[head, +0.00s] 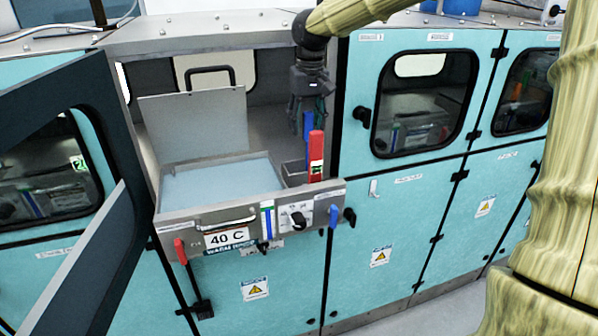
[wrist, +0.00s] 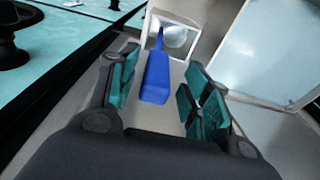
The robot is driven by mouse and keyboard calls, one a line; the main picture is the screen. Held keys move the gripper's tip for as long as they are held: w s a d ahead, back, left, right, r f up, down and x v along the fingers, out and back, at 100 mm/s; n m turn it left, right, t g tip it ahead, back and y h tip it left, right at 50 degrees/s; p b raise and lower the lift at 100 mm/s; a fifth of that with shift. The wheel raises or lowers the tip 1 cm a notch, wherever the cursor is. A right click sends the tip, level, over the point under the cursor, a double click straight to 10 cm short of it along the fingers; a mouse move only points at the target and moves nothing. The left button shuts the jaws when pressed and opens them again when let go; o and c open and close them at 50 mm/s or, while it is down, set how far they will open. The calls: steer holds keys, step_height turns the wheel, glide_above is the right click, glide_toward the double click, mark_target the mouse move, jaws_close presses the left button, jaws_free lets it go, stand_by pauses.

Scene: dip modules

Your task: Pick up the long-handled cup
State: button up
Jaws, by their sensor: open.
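The long-handled cup has a blue handle (head: 308,127) that stands nearly upright below my gripper (head: 306,118) in the head view. In the wrist view its handle (wrist: 156,78) shows between the two fingers, and its pale round bowl (wrist: 174,37) sits in a small square well. My gripper (wrist: 160,82) is open, with teal pads on both sides of the handle and visible gaps. I cannot tell how far the handle reaches between the pads. The bowl is hidden in the head view.
A small metal well (head: 293,174) stands beside a liquid-filled bath (head: 217,191) with a raised lid (head: 196,122). A red upright handle (head: 316,152) is close in front of the cup. The open door (head: 75,130) is at the left; teal cabinet panels (head: 410,190) are at the right.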

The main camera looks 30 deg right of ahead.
steer(key=f, duration=0.1)
steer(key=f+p, duration=0.1)
steer(key=f, duration=0.1)
steer(key=shift+s+d, duration=0.2)
steer(key=shift+d, duration=0.15)
steer(key=shift+w+a+f, duration=0.1)
steer(key=shift+w+f, duration=0.05)
steer(key=shift+f, duration=0.3)
steer(key=shift+c, duration=0.4)
steer(key=c, duration=0.9)
